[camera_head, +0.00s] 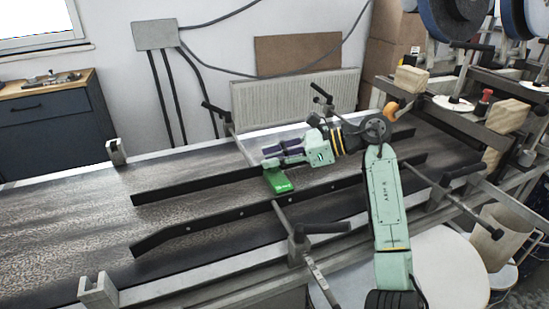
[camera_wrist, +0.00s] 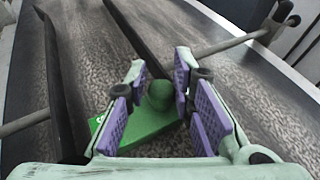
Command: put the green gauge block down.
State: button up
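The green gauge block (camera_head: 279,181) is a flat bright green slab with a rounded knob on top, under my gripper between the two dark guide rails of the conveyor. In the wrist view the block (camera_wrist: 145,129) lies below and between the purple finger pads, its knob between the fingertips. In the head view my gripper (camera_head: 284,153) points left above the block. I cannot tell whether the block's underside touches the belt.
The conveyor belt (camera_head: 85,215) is bare to the left. The near guide rail (camera_head: 210,228) and far guide rail (camera_head: 190,186) run along it, with clamp rods and handles (camera_head: 323,228) beside them. Wooden blocks (camera_head: 507,116) and reels stand at the right.

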jog(key=o, duration=0.4)
jog(key=shift+c, duration=0.2)
jog(key=shift+r+p, duration=0.45)
jog(key=shift+p, duration=0.15)
jog(key=b+v, duration=0.4)
jog(key=v, duration=0.8)
jog(key=shift+r, duration=0.2)
